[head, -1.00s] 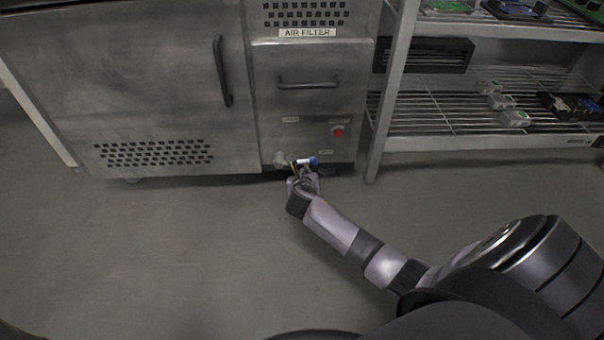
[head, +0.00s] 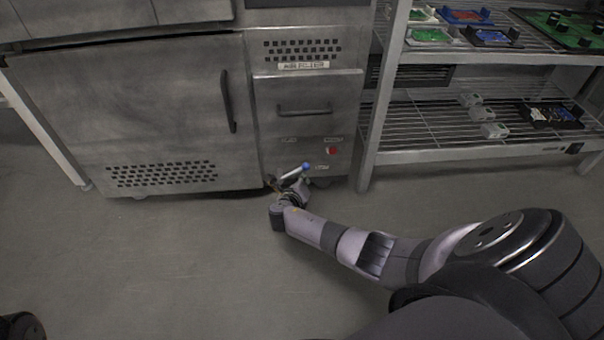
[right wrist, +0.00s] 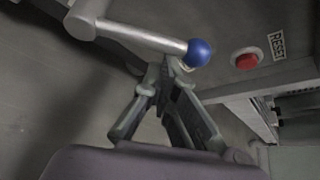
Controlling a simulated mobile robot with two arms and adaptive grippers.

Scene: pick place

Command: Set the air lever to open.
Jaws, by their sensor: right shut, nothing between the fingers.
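The air lever (head: 293,173) is a silver bar with a blue ball end, low on the front of the metal cabinet. In the head view it slants up to the right from its pivot. In the right wrist view the lever (right wrist: 140,38) runs across the top, its blue ball just above the fingertips. My right gripper (head: 297,186) is shut and empty, just below the lever. In the right wrist view its fingertips (right wrist: 166,76) are close under the ball; I cannot tell whether they touch. My left gripper is not in view.
A red reset button (head: 332,150) sits on the panel right of the lever, near small labels too blurred to read. A drawer handle (head: 304,110) is above. A wire shelf rack (head: 430,150) stands to the right. The floor (head: 150,260) in front is clear.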

